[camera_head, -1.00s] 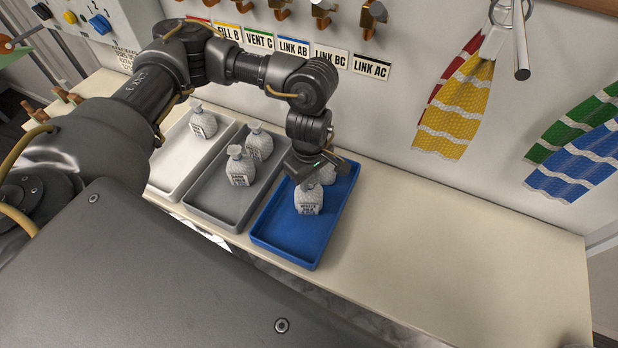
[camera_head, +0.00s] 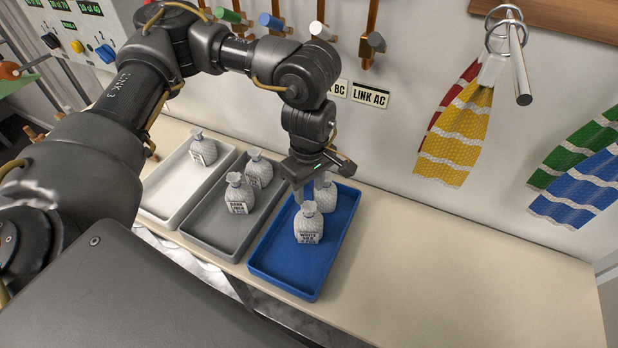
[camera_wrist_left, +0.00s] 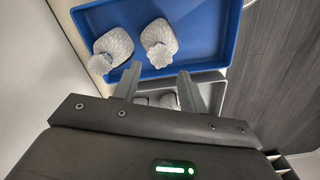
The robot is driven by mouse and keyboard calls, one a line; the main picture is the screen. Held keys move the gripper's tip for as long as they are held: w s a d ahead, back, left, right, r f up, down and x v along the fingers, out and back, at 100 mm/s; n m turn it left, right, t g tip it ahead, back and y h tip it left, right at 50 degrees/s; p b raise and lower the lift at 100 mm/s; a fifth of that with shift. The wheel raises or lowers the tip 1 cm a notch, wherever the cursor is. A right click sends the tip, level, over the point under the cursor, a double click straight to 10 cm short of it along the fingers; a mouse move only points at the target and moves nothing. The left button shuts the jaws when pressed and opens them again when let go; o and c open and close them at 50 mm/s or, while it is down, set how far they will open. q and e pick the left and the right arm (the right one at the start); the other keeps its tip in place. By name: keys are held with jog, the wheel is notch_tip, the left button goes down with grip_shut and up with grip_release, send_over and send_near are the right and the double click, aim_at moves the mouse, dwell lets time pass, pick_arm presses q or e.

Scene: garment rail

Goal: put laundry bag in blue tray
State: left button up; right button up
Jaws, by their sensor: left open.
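The blue tray (camera_head: 290,284) stands on the counter, the rightmost of three trays. Two white, textured laundry bags are upright in it: a front one with a printed label (camera_head: 308,225) and one behind it (camera_head: 327,196), partly hidden by my gripper. Both also show in the left wrist view, one at left (camera_wrist_left: 114,48) and one at right (camera_wrist_left: 160,42). My left gripper (camera_head: 306,190) is open and empty, just above and behind the front bag's neck. Its two fingers (camera_wrist_left: 157,88) are spread apart in the wrist view. My right gripper is out of view.
The grey tray (camera_head: 215,236) holds two bags (camera_head: 239,195) (camera_head: 260,172), and the white tray (camera_head: 165,203) holds one (camera_head: 203,151). Valves and hanging cloths (camera_head: 455,135) are on the wall behind. The counter (camera_head: 430,255) right of the blue tray is clear.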

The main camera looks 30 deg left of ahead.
pick_arm(q)
jog(key=shift+r, duration=2.1)
jog(key=shift+f, duration=0.1)
